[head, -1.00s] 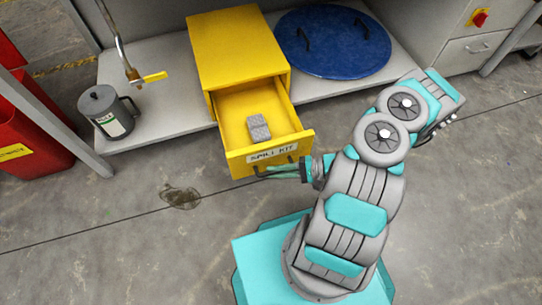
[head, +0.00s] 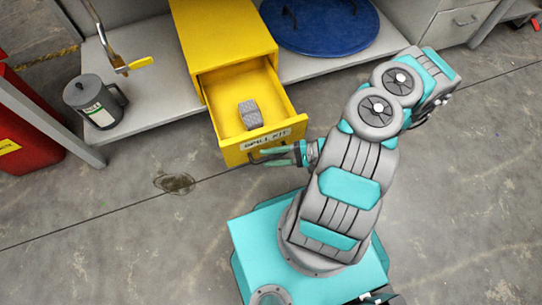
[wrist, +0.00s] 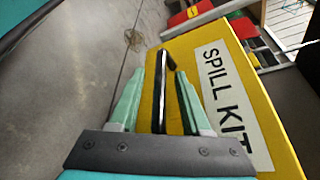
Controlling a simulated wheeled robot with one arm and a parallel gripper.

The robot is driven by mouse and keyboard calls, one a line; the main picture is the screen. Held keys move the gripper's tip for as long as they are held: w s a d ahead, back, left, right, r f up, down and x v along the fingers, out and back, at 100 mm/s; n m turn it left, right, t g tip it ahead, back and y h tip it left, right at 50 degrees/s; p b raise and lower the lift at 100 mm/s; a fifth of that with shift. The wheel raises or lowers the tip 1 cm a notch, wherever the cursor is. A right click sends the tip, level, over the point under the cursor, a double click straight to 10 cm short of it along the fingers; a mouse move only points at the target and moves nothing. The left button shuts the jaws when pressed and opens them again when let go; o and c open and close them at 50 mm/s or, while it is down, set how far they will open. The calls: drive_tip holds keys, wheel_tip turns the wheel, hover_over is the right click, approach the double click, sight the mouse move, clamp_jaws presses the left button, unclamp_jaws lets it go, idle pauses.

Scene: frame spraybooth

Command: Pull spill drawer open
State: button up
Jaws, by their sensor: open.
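The yellow spill drawer (head: 262,143) stands pulled out of its yellow cabinet (head: 222,40) in the head view, with a "SPILL KIT" label on its front. A grey block-like item (head: 249,115) lies inside it. My gripper (head: 272,156) is at the drawer front. In the wrist view, the black bar handle (wrist: 160,85) lies between the two green fingers of my gripper (wrist: 157,100), which are apart. Whether either finger touches the handle cannot be told. The drawer front (wrist: 195,75) fills the right of the wrist view.
A grey canister (head: 93,100) and a brass tap with a yellow lever (head: 139,63) are left of the cabinet. A blue round lid (head: 320,22) lies on the shelf at right. A red bin (head: 30,135) stands far left. Floor ahead of the drawer is clear, with a dark stain (head: 174,184).

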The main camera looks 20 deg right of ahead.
drive_tip(key=v, duration=0.8)
drive_tip(key=shift+a, duration=0.1)
idle(0.4)
